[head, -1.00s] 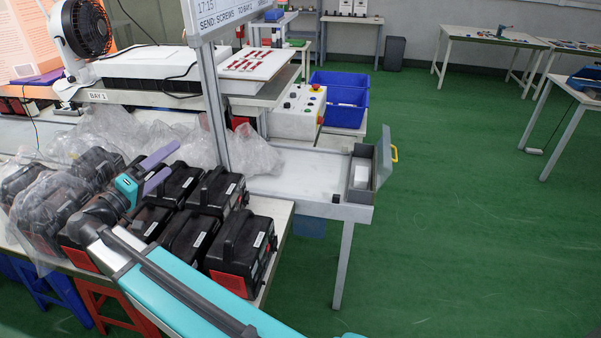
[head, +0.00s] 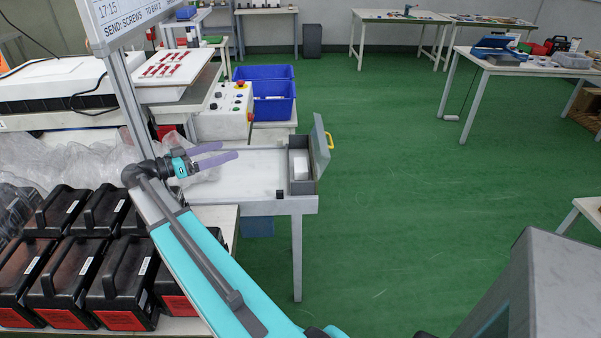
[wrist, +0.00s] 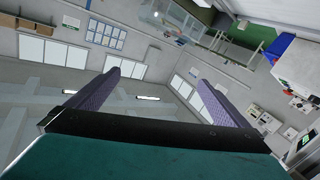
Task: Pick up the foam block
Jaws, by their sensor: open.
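A white block (head: 301,165) stands inside a narrow grey box (head: 299,186) at the right end of the white side table. It may be the foam block; its material cannot be told. The box's hinged lid, with a yellow handle, stands open on the right. My gripper (head: 229,151) is open and empty, its purple fingers pointing right towards the box, a clear gap to its left.
Black cases (head: 76,260) with handles crowd the bench at lower left. A small black cube (head: 280,194) sits at the side table's front edge. Blue bins (head: 272,100) stand behind. Green floor lies open on the right.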

